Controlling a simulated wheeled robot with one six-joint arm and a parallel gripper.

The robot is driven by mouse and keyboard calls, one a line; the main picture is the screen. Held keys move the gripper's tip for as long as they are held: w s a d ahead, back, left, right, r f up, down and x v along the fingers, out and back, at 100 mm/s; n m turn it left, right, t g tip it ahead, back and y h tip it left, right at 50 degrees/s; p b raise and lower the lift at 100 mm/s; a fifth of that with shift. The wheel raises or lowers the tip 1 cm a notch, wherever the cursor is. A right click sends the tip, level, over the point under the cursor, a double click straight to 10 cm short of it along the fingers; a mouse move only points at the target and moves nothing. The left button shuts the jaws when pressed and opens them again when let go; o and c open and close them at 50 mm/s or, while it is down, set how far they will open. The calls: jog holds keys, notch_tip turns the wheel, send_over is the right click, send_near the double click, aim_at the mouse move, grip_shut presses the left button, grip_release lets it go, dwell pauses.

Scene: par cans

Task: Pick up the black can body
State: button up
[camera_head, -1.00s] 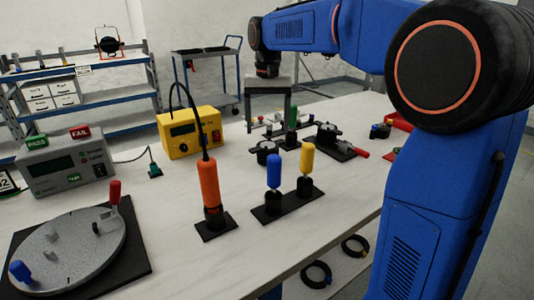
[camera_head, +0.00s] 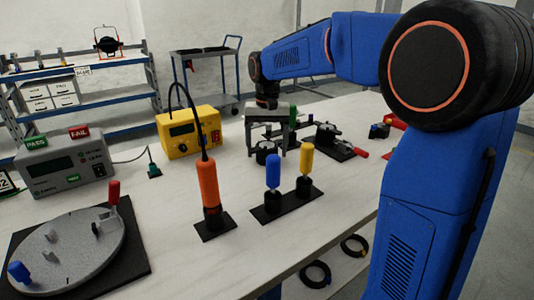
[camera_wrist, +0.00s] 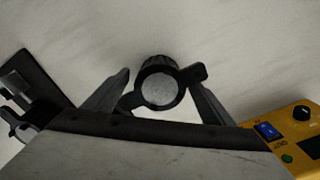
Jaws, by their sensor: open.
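The black can body (camera_head: 265,154) stands on the white table, below my gripper (camera_head: 267,142). In the wrist view the can body (camera_wrist: 160,88) is a round black piece with a grey inner face and a dark lug on each of two sides. It lies between the two fingers of my gripper (camera_wrist: 158,78), which are open and spread on its left and right. I see no clear grip on it. In the head view the fingers partly hide the can body.
A yellow power box (camera_head: 183,130) stands left of my gripper. An orange tool (camera_head: 209,188) stands upright in front, beside blue (camera_head: 273,170) and yellow (camera_head: 307,158) handled tools in a stand. A black clamp-like fixture (camera_head: 335,140) lies to the right.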

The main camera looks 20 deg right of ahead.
aim_at(267, 145)
jog(key=shift+c, duration=0.3)
jog(key=c, duration=1.4)
jog(key=shift+r, duration=0.1)
jog(key=shift+r, duration=0.2)
notch_tip(267, 145, up, 3)
jog(key=shift+r, duration=0.1)
jog(key=s+a, duration=0.2)
jog(key=a, duration=0.3)
jog(key=s+a, duration=0.1)
jog(key=a, duration=0.5)
jog(key=s+a, duration=0.2)
jog(key=a, duration=0.4)
jog(key=shift+s+a, duration=0.15)
jog(key=shift+s, duration=0.15)
